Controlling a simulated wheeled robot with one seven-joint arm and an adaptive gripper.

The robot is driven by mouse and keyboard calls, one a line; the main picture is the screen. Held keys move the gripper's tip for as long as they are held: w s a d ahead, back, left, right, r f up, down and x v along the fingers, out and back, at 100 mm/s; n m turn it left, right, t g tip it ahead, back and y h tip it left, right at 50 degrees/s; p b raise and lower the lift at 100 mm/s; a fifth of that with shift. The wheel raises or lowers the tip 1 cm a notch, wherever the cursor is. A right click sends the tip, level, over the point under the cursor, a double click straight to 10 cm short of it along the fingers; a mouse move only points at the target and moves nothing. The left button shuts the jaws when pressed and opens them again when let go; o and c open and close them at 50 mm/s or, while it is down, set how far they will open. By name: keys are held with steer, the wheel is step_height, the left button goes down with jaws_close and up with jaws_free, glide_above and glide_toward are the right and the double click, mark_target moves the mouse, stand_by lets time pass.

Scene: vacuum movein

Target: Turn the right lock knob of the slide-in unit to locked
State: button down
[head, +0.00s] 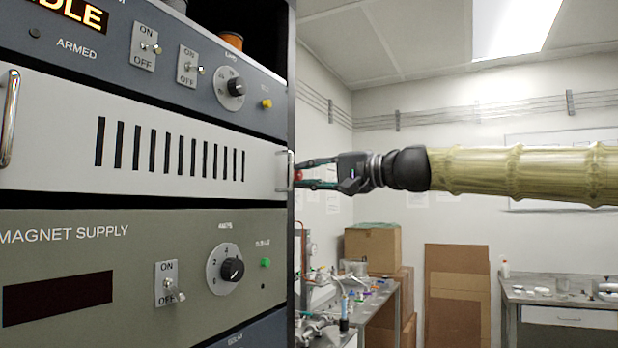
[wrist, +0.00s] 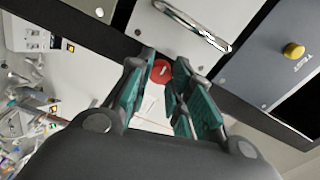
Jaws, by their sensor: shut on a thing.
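The slide-in unit (head: 60,140) is a white panel with a row of dark vertical slots, set in the rack between two other units. Its right lock knob is a small red disc (head: 298,176) at the panel's right edge, mostly hidden by my gripper in the head view. In the wrist view the red knob (wrist: 160,74) shows between the fingertips, with a small pale mark on it. My gripper (head: 303,174) comes in from the right and is shut on the knob, one finger on each side. Which position the knob's mark indicates cannot be told.
The unit's right handle (wrist: 195,22) is a metal bar close beside the fingers. A grey unit with a yellow button (wrist: 293,50) sits above, and the green-grey magnet supply (head: 130,270) below. Right of the rack is open room, with cartons (head: 372,247) and benches further back.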

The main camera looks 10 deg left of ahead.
steer(key=c, duration=1.3)
jaws_free()
steer(key=shift+o, duration=0.2)
steer(key=v, duration=1.2)
